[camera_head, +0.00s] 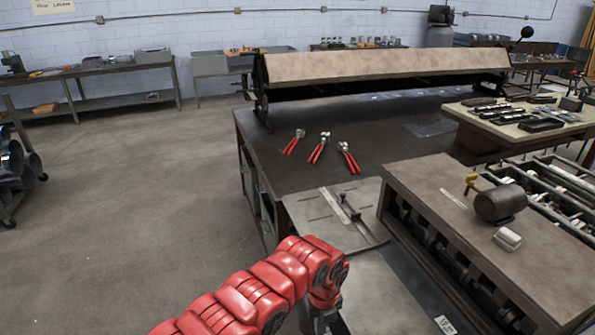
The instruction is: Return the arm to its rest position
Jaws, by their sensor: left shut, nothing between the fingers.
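My red left arm comes in from the bottom left and bends down at the wrist. My left gripper (321,318) points down at the bottom edge of the view, shut and empty, and its lower part is cut off by the frame. It is over the near side of the work area, in front of a grey metal plate with a rule and slide (310,207). My right gripper is not in view.
Three red-handled hand tools (318,150) lie on the dark table (385,120) below a long forming brake (380,66). A roll-forming machine with a motor (500,204) stands at the right. The floor (140,200) at the left is clear.

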